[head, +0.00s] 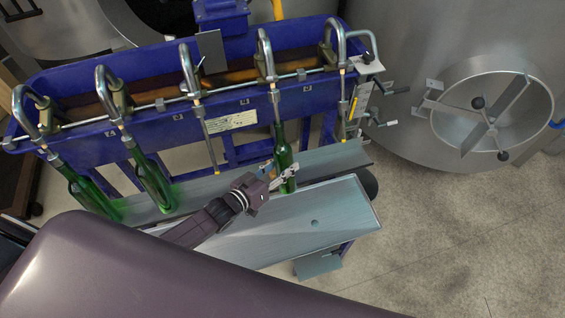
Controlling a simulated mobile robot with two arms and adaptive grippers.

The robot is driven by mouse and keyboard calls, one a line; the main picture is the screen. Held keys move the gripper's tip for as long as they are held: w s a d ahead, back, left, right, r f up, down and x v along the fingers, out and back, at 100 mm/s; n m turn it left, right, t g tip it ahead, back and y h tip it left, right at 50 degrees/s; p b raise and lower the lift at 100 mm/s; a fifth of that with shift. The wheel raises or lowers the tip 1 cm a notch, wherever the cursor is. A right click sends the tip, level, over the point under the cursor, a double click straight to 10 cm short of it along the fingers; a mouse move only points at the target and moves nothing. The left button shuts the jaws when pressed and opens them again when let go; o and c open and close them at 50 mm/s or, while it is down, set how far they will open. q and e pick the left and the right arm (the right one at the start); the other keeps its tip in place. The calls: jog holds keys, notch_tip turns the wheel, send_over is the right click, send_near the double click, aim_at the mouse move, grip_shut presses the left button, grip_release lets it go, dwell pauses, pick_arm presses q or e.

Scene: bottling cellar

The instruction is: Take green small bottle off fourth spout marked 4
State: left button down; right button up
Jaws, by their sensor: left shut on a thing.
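The green small bottle (283,153) hangs upright below the fourth spout (265,57) from the left, with the spout's tube running down to its neck. My left gripper (284,176) reaches in from the left and is shut on the lower part of this bottle, hiding some of it. The bottle's foot is close to the metal shelf; I cannot tell if it touches. The number marks are too small to read. My right gripper is not in view.
Two other green bottles (153,185) (88,192) lean under the first two spouts. The third (188,70) and fifth spouts (337,45) are empty. A blue filler trough (190,128) stands behind. A bare metal shelf (330,212) lies in front; a steel tank (400,70) stands at right.

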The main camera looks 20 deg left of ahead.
pick_arm(q)
jog(key=shift+s+d+f+b, duration=0.9)
jog(key=shift+s+f+b, duration=0.35)
jog(key=shift+f+b, duration=1.55)
jog(key=shift+s+d+f+b, duration=1.05)
jog(key=shift+f+b, duration=0.8)
jog(key=shift+f, duration=1.85)
jog(key=s+d+r+p, duration=0.2)
jog(key=s+d+p, duration=0.1)
jog(key=s, duration=0.3)
jog(key=shift+d+r+p, duration=0.15)
jog(key=shift+d+p, duration=0.1)
jog(key=shift+p, duration=0.2)
